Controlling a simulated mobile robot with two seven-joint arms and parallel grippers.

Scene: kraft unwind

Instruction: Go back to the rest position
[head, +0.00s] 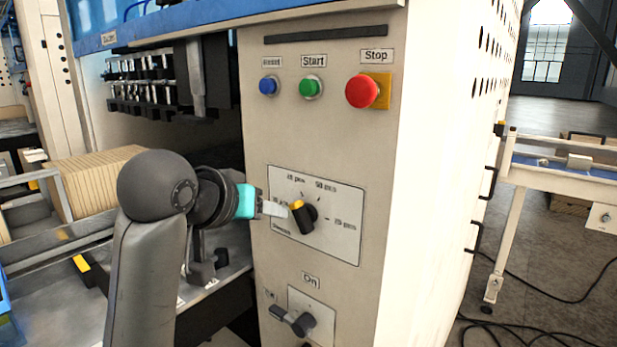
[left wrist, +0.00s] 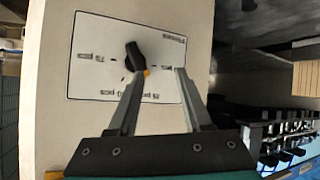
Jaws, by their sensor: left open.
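My left gripper (head: 275,209) is in front of the beige control panel, close to the rotary selector knob (head: 303,217). In the left wrist view my left gripper (left wrist: 158,75) has its two fingers spread, with nothing held between them. The black knob (left wrist: 135,57) with its yellow mark shows just beyond the finger tips, nearer the left finger. I cannot tell whether a finger touches it. My right gripper is in neither view.
Above the knob are a blue button (head: 268,85), a green Start button (head: 311,87) and a red Stop button (head: 363,90). An On switch (head: 300,322) sits below. A stack of cardboard (head: 95,180) is left, behind my arm. A conveyor (head: 570,172) stands at right, with floor between.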

